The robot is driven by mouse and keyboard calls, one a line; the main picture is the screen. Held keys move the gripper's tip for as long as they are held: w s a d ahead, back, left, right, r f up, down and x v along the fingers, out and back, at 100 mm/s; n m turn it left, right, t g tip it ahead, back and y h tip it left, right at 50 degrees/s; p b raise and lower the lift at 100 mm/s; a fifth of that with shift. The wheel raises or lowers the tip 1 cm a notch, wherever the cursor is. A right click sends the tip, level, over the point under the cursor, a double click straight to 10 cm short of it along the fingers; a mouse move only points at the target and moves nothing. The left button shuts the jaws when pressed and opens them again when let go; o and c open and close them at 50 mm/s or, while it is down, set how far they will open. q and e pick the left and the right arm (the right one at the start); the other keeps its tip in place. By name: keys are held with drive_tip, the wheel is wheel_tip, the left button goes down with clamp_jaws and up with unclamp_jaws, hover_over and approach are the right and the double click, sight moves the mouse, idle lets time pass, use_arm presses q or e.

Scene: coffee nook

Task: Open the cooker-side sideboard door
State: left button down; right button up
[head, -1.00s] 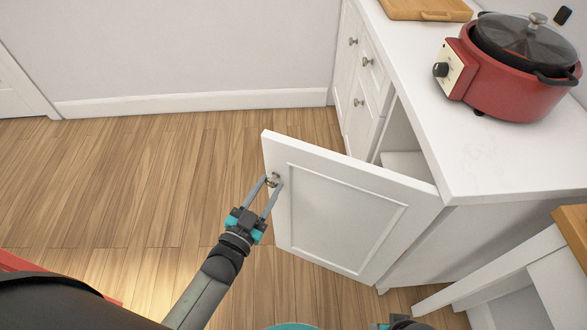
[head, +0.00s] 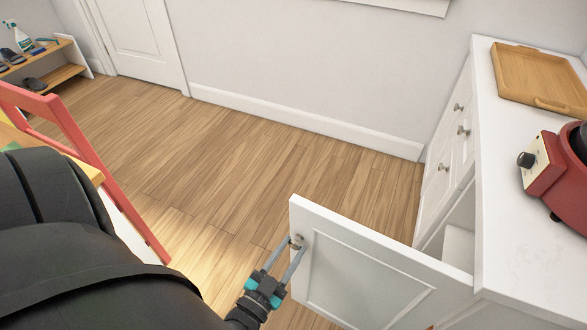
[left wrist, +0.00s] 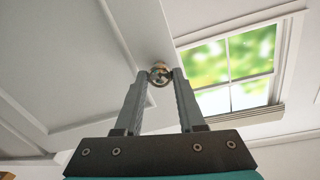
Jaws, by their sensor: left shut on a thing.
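The cooker-side sideboard door (head: 362,278) is white with a framed panel. It stands wide open, swung out from the white sideboard (head: 488,215). Its round metal knob (head: 297,241) is near the free upper corner. My left gripper (head: 293,246) is shut on this knob. In the left wrist view the knob (left wrist: 160,74) sits between the two fingertips, with the door panel (left wrist: 70,60) behind it. The red cooker (head: 555,175) stands on the sideboard top, cut off by the right edge. My right gripper is not in view.
A wooden tray (head: 540,80) lies on the sideboard top. A red-framed piece of furniture (head: 90,150) stands at the left. A shoe shelf (head: 60,72) is at the far left. The wooden floor (head: 230,180) between is clear.

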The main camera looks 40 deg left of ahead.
use_arm(q)
drive_tip(key=c, duration=0.5)
unclamp_jaws()
drive_tip(key=shift+s, duration=0.25)
drive_tip(key=s+d+p, duration=0.1)
drive_tip(key=s, duration=1.3)
drive_tip(key=shift+s+d, duration=0.3)
drive_tip(key=shift+d, duration=0.1)
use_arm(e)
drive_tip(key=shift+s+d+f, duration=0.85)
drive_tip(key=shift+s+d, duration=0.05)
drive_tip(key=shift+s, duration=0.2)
